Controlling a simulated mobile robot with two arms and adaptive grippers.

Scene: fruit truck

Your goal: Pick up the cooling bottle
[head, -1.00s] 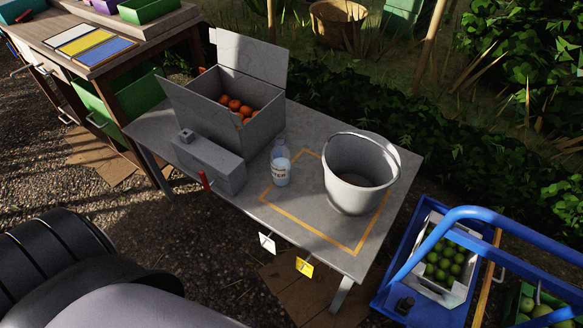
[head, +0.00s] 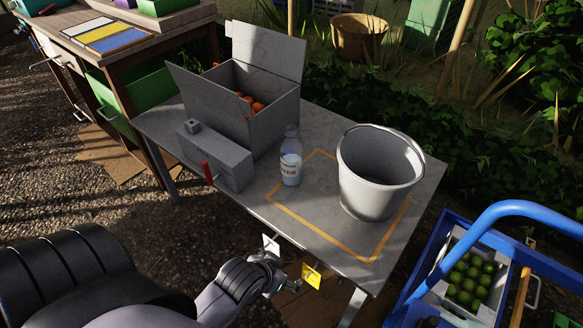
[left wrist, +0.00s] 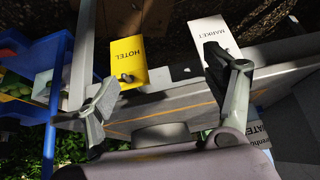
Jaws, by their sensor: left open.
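The cooling bottle (head: 290,165), clear with a white water label, stands upright on the grey table (head: 318,227) between the grey box and the bucket. My left gripper (head: 275,277) is in front of the table's front edge, below and apart from the bottle. It is open and empty; its two spread fingers show in the left wrist view (left wrist: 162,95). My right gripper is not in view.
A grey bucket (head: 372,185) stands right of the bottle. A lidded box (head: 270,127) of orange fruit and a grey block with a red handle (head: 217,160) stand left. White (head: 271,245) and yellow (head: 311,275) tags hang at the front edge. A blue cart (head: 440,262) stands right.

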